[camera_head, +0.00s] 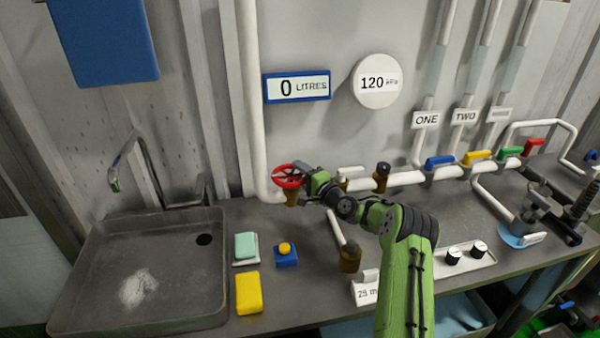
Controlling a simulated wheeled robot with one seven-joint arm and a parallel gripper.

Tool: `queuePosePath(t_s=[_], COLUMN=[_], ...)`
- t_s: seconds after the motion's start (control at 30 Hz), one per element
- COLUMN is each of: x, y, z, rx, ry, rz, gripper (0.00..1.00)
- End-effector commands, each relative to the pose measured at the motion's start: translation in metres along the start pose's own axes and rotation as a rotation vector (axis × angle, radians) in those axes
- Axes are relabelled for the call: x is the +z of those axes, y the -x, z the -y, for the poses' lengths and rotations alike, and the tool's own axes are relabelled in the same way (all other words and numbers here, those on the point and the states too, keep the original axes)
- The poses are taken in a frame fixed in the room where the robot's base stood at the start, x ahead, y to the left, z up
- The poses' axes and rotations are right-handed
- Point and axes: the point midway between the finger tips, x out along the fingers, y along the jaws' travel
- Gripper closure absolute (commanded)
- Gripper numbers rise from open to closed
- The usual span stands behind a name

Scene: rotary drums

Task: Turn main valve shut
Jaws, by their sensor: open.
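The main valve is a red handwheel (284,178) on a brass body (292,199), at the foot of the white vertical pipe. My green arm reaches in from the lower right. My gripper (300,170) is at the right edge of the red wheel, and its dark fingers overlap the rim in the picture. I cannot tell whether they touch it. The gripper partly hides the wheel's right side and the pipe behind.
A sink (70,270) with a tap is at left. A yellow sponge (248,293), a green soap (246,246) and a blue box with a yellow button (286,254) lie on the counter. Coloured valve handles (478,156) line the pipe at right. A display (297,87) reads 0 litres.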

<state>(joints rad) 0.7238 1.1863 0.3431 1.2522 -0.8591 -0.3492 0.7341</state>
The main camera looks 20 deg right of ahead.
Motion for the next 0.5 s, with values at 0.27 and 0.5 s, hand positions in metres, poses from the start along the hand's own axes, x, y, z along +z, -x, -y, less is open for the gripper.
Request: queuePosePath(t_s=[0.27,0.5], x=[0.0003,0.0002], y=[-0.0041,-0.0038], z=[-0.0004,-0.0004], rx=[0.001,0.001], ry=[0.0,0.0], rz=[0.001,0.0], gripper=[0.55,0.89])
